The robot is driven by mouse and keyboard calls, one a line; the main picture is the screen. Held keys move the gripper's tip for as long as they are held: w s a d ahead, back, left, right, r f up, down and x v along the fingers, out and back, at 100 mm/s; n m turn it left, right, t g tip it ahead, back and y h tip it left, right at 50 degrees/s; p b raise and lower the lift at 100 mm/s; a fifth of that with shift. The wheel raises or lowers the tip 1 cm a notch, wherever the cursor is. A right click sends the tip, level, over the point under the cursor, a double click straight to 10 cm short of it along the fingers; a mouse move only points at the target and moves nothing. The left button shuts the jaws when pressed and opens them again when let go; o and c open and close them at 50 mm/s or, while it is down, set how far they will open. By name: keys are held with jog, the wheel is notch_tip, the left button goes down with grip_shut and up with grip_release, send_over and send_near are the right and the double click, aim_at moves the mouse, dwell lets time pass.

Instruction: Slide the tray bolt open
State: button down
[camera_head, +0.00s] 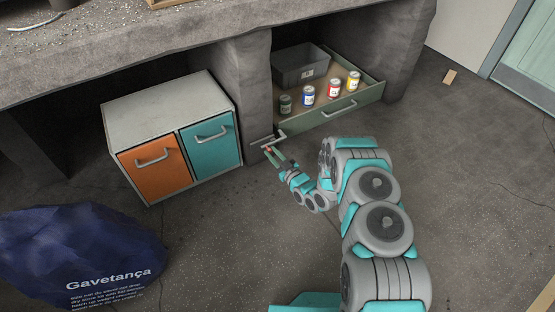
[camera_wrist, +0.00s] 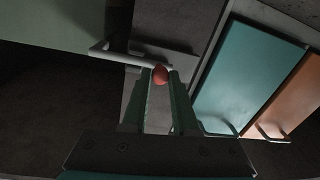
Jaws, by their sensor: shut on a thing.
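The green tray (camera_head: 372,93) sits low under the bench, with its handle (camera_head: 340,108) on the front. The tray bolt (camera_head: 279,136) is a pale grey bar at the tray's left front corner, beside the concrete pillar. In the wrist view the grey bolt bar (camera_wrist: 118,57) runs to a red knob (camera_wrist: 160,75). My gripper (camera_head: 269,152) reaches the bolt from the front. In the wrist view my gripper (camera_wrist: 160,86) has its green fingers shut on the red knob. The fingers partly hide the bolt's mount.
Several small cans (camera_head: 308,95) and a grey bin (camera_head: 300,70) are in the tray. A cabinet with orange (camera_head: 154,165) and teal (camera_head: 210,147) doors stands left of the pillar (camera_head: 246,85). A blue bag (camera_head: 80,250) lies at front left. Floor before the tray is clear apart from my arm.

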jog(key=shift+s+a+f, duration=0.1)
jog(key=shift+s+a, duration=0.45)
jog(key=shift+a, duration=0.2)
jog(key=shift+s+a, duration=0.5)
jog(key=shift+a, duration=0.25)
jog(key=c, duration=0.7)
grip_release()
jog(key=shift+a, duration=0.15)
jog(key=shift+p+v, duration=0.45)
jog(key=shift+v, duration=3.5)
